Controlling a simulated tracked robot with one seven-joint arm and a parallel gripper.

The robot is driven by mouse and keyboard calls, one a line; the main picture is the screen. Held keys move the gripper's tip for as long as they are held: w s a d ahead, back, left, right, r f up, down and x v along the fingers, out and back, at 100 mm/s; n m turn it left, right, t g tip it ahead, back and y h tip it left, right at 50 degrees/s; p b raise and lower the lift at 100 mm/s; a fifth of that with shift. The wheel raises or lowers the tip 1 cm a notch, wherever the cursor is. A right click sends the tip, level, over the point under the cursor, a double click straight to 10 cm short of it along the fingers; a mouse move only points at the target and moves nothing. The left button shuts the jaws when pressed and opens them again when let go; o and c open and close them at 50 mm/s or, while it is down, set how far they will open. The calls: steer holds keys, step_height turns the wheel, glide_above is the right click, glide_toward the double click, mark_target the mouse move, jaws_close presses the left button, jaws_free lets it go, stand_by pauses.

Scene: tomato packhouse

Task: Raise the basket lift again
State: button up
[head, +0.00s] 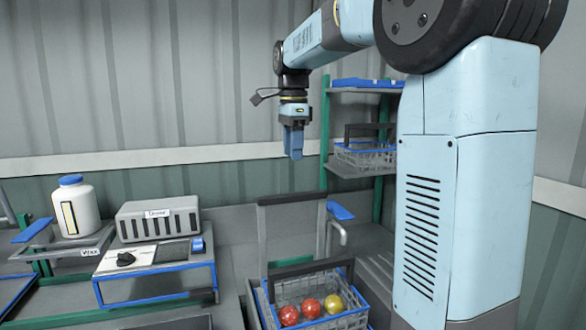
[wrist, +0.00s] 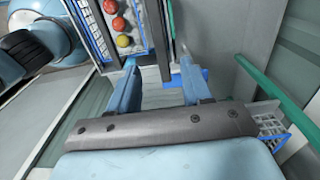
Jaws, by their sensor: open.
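The basket (head: 353,318) is a grey mesh crate with blue edges and a dark handle bar, low at the front. It holds two red tomatoes and one yellow tomato. Behind it stands the lift's grey upright frame (head: 290,201), with a blue-topped lever (head: 340,211) on its right side. My gripper (head: 293,155) hangs above the frame, pointing down, open and empty, apart from the lever. In the wrist view my two blue fingers (wrist: 158,66) are spread, with the basket (wrist: 92,30) beyond them at the top. Part of the basket's front is cut off in the head view.
A shelf rack with a second, empty-looking basket (head: 366,155) stands at the back right. A white jar (head: 75,207) with a blue lid and a grey-topped instrument (head: 158,222) stand to the left. The air around my gripper is clear.

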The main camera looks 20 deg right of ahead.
steer(key=shift+r, duration=1.55)
steer(key=s+f+n+t, duration=0.2)
steer(key=s+f+n, duration=0.5)
steer(key=s, duration=0.6)
steer(key=s+f+n+t, duration=0.3)
steer(key=s+f+n, duration=0.5)
steer(key=s+n, duration=0.3)
steer(key=shift+s+d+f+t, duration=0.2)
steer(key=shift+s+f+t, duration=0.1)
steer(key=shift+s, duration=0.7)
